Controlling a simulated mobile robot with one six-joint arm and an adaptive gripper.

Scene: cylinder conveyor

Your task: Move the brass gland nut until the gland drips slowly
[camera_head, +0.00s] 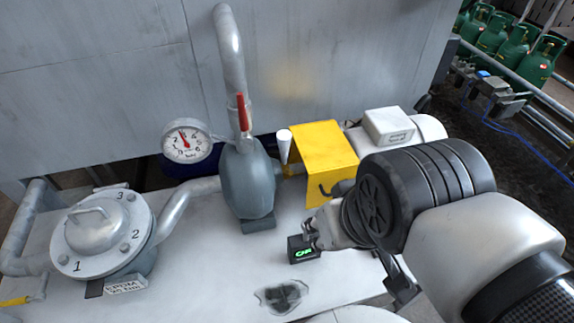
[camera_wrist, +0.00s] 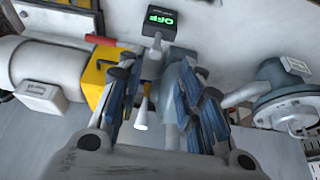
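The grey pump (camera_head: 247,180) stands mid-bench, left of a yellow guard (camera_head: 325,150). A small brownish part (camera_head: 294,169) shows between them, but I cannot tell whether it is the brass gland nut. No drip is visible. My gripper (camera_head: 311,232) is in front of the guard, close to a small black box with a green display (camera_head: 302,249). In the wrist view my gripper (camera_wrist: 158,85) has its fingers spread, with nothing held between them. The display there (camera_wrist: 160,19) reads OFF, upside down. The wrist view's fingers partly cover the pump and guard.
A pressure gauge (camera_head: 186,142) and a red-handled valve (camera_head: 242,112) are by the pipe. A round lidded housing (camera_head: 102,232) is at left. A white cone (camera_head: 284,146) stands beside the guard. A dark wet-looking patch (camera_head: 283,297) lies on the bench front. Green gas bottles (camera_head: 514,42) are far right.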

